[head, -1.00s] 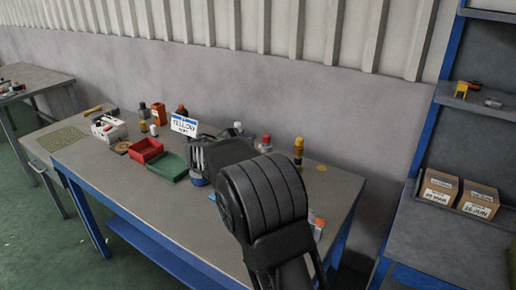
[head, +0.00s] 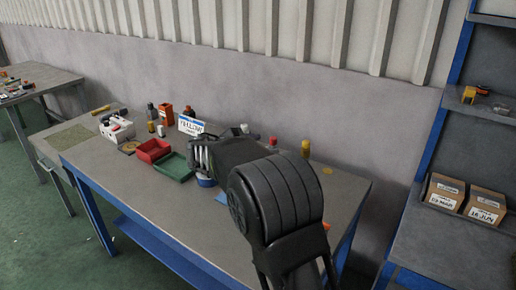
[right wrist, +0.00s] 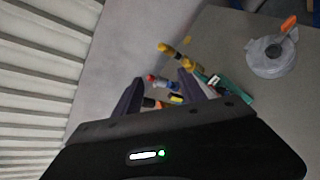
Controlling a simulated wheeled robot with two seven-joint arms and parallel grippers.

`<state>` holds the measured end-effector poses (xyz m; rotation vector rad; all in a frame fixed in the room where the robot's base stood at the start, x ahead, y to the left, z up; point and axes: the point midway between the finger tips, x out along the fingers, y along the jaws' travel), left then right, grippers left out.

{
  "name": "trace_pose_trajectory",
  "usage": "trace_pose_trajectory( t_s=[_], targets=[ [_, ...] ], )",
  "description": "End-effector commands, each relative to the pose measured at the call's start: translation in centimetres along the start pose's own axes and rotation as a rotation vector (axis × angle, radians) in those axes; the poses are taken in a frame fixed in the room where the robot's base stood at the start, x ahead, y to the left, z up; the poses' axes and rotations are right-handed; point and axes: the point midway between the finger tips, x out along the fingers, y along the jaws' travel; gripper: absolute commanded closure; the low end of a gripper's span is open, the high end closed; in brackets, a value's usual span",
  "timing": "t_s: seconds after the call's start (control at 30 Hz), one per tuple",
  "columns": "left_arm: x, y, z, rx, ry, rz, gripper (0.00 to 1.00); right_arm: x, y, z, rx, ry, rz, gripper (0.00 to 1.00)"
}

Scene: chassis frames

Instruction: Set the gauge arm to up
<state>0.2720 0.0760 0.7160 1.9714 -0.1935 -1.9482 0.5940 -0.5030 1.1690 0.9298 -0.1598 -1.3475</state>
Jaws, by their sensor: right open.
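In the right wrist view, a round pale grey device (right wrist: 266,58) with an orange-tipped arm (right wrist: 288,24) stands on the grey bench at the upper right. It looks like the gauge; the orange arm slants outward from its middle. I cannot tell its exact setting. My right gripper (right wrist: 160,90) is open and empty, its two dark fingers apart, with the device off to the right and not between them. In the head view my right arm covers much of the bench's right part, and the gauge cannot be made out there. My left gripper is not in view.
Small bottles, one with a red cap (right wrist: 152,79) and one yellow (right wrist: 168,49), appear beyond my fingers. Shelving with boxes (head: 485,206) stands at right.

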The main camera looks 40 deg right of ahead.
Motion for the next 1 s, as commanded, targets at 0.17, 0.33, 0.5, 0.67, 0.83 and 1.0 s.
trace_pose_trajectory(
  t_s=[0.17, 0.33, 0.5, 0.67, 0.83, 1.0],
  targets=[
    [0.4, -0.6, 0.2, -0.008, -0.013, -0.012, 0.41, -0.5, 0.0, -0.2, 0.0, 0.003, 0.002, 0.52],
    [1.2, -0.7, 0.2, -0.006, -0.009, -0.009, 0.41, -3.1, -0.1, -0.3, 0.001, 0.005, 0.003, 0.52],
    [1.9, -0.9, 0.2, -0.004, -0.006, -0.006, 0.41, -6.0, -0.1, -0.2, 0.001, 0.003, 0.002, 0.52],
    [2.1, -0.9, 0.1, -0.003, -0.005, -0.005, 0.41, -7.6, -0.1, -0.1, 0.0, 0.002, 0.001, 0.52],
    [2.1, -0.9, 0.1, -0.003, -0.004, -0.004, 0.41, -7.8, 0.0, 0.0, 0.0, 0.0, 0.0, 0.52],
    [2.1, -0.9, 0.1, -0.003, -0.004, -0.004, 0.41, -7.8, 0.0, 0.0, 0.0, 0.0, 0.0, 0.52]
  ],
)
